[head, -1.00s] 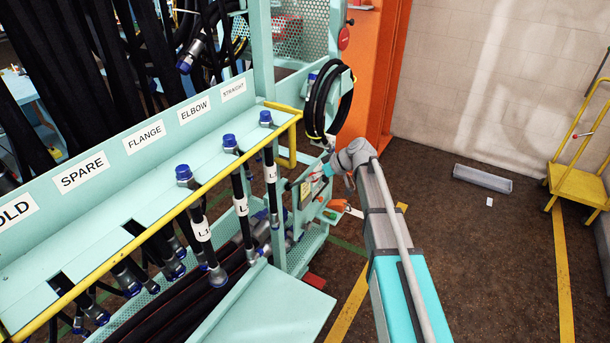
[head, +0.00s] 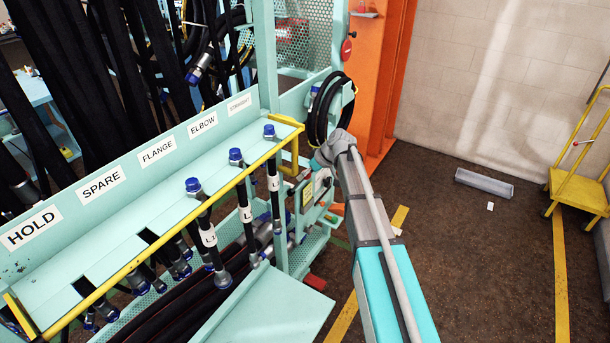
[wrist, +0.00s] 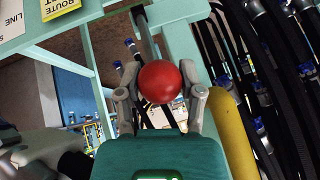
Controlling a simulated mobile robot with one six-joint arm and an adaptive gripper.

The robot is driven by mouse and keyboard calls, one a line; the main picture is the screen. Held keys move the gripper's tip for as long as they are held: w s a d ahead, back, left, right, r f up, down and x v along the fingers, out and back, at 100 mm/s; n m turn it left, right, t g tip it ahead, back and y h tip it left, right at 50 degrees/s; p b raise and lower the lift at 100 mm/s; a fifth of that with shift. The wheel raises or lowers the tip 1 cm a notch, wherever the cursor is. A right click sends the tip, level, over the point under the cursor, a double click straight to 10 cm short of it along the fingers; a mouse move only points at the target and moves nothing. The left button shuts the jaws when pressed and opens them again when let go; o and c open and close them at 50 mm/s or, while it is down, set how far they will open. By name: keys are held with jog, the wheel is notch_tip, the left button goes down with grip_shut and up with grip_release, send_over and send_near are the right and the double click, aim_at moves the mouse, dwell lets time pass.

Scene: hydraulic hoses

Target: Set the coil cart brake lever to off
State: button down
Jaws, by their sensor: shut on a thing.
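In the wrist view a red ball knob (wrist: 160,82) sits between the two grey fingers of my gripper (wrist: 159,92), which are closed against its sides. I take it as the brake lever's knob. A grey bar behind the knob (wrist: 146,38) runs up toward the teal frame; I cannot tell whether it is the lever's shaft. In the head view my gripper (head: 316,165) is at the right end of the teal hose rack, just below the coiled black hose. There the knob and lever are hidden behind my gripper and wrist, and the lever's setting cannot be read.
The teal rack (head: 150,215) with labelled slots, hanging hoses and a yellow rail (head: 150,255) fills the left. A coiled hose (head: 328,108) hangs just above my wrist. An orange post (head: 378,90) stands behind. Open floor and a yellow step cart (head: 580,185) are right.

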jog(key=shift+w+d+r, duration=0.1)
jog(key=shift+w+d, duration=0.1)
jog(key=shift+w, duration=0.05)
jog(key=shift+c, duration=1.1)
grip_release()
jog(key=shift+s, duration=0.1)
jog(key=shift+s, duration=0.45)
jog(key=s+d+f+m+h, duration=0.1)
jog(key=s+d+m+h, duration=0.1)
jog(key=s, duration=0.7)
jog(key=s+d+f+m+g+h, duration=0.1)
jog(key=s+d+m, duration=0.3)
jog(key=s, duration=0.6)
jog(key=s+d+f+m+g+h, duration=0.1)
jog(key=s+d+f+m+h, duration=0.1)
jog(key=s, duration=0.8)
jog(key=shift+s+d+m+h, duration=0.2)
jog(key=shift+d+m+h, duration=0.4)
jog(key=shift+d+h, duration=0.4)
jog(key=shift+a, duration=0.15)
